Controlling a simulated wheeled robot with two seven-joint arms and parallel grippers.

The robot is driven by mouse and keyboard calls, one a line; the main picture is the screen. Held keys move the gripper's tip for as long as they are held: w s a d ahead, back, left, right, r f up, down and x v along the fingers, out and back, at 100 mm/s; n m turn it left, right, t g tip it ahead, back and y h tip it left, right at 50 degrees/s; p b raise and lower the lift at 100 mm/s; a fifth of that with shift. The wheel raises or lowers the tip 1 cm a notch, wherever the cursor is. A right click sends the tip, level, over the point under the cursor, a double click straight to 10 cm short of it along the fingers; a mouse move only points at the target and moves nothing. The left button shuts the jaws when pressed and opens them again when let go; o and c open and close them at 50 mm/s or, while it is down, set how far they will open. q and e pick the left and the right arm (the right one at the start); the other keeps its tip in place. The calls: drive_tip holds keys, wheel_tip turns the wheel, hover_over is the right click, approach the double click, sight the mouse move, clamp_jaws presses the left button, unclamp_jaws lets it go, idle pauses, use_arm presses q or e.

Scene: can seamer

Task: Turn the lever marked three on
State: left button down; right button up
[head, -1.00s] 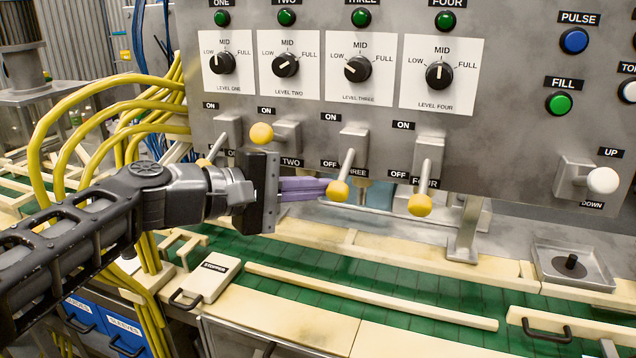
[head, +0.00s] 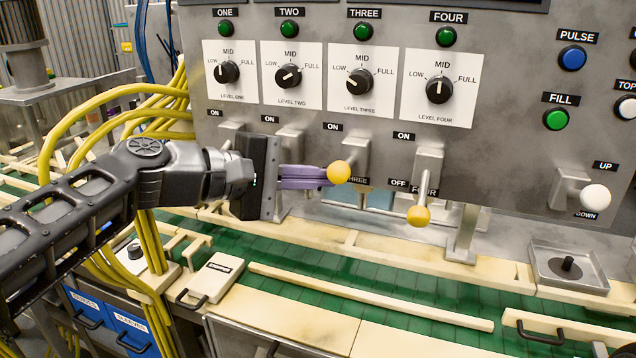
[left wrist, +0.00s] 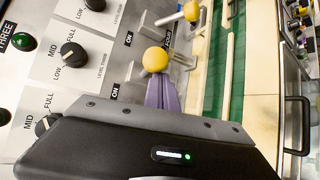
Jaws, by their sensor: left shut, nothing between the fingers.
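The lever marked three has a yellow ball knob (head: 339,172) on a metal arm under its ON label. The knob sits at about the height of its metal bracket (head: 356,152), and the THREE label below is partly covered. My left gripper (head: 322,173) is shut and empty, its purple fingers reaching the knob from the left and seeming to touch it. In the left wrist view the knob (left wrist: 155,59) is right at the tips of the fingers (left wrist: 160,78). My right gripper is not in view.
Lever four's yellow knob (head: 418,216) hangs low to the right. My left gripper hides lever two and most of lever one. A white-knobbed UP/DOWN lever (head: 595,198) is at far right. A green conveyor (head: 350,270) runs below the panel.

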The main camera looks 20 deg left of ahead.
use_arm(q)
drive_tip(key=b+v, duration=0.1)
drive_tip(key=v, duration=0.6)
drive_tip(key=shift+s+a+r+b, duration=0.15)
drive_tip(key=shift+s+a+b, duration=0.1)
drive_tip(key=shift+b, duration=0.15)
idle(0.4)
